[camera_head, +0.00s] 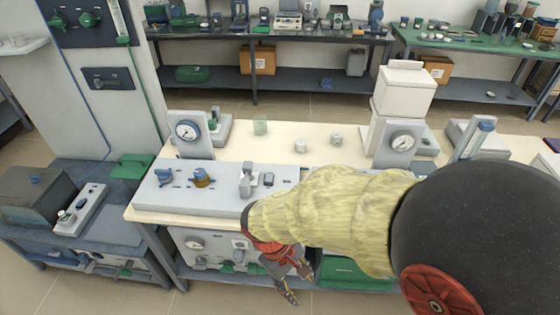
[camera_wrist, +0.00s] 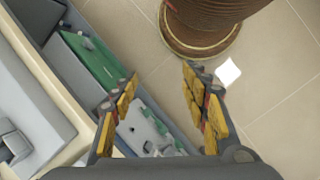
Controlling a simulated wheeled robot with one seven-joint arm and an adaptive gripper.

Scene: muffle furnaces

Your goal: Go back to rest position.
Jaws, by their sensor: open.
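My gripper (camera_head: 290,283) hangs in front of the bench's front edge in the head view, pointing down past the lower shelf. My arm with its yellowish sleeve reaches in from the right. In the wrist view my gripper (camera_wrist: 155,88) shows two fingers with worn yellow pads, spread apart with nothing between them. Beyond the fingers are the tiled floor and the edge of the bench (camera_wrist: 60,90).
The cream bench (camera_head: 280,160) carries a grey panel (camera_head: 215,203), two dial gauges (camera_head: 187,130) (camera_head: 403,142) and small cups (camera_head: 301,146). Green and grey equipment (camera_wrist: 95,60) sits on the shelf below. A brown ribbed cylinder (camera_wrist: 205,22) stands on the floor. Open floor lies around it.

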